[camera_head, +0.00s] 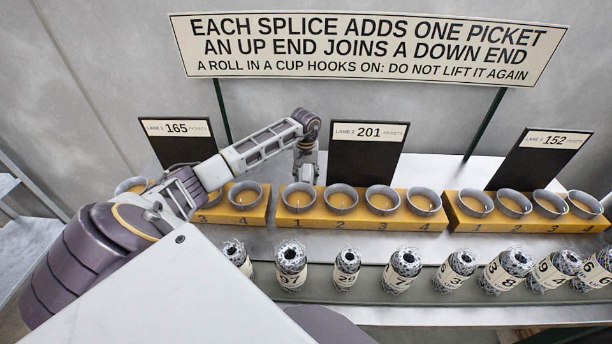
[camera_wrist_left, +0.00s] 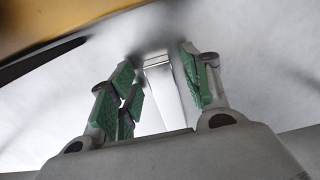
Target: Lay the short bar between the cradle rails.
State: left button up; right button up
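I cannot make out a short bar or cradle rails in either view. A pale strip and a dark blur show in that gap, too blurred to name, and nothing is clearly gripped. My right gripper is not in view.
Yellow blocks (camera_head: 340,221) with numbered grey cups line the metal table. Labelled wire-mesh rolls (camera_head: 402,270) stand in a row on the near side. Black signs (camera_head: 362,154) read 165, 201 and 152 pickets. A large notice (camera_head: 368,45) hangs behind.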

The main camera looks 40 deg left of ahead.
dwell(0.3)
pick_arm(q)
jog(key=shift+r, duration=0.25)
notch_tip(320, 180, up, 12)
jog(key=b, duration=0.2)
jog(key=shift+f, duration=0.15)
dwell(0.3)
dwell(0.4)
jog(key=shift+o, duration=0.4)
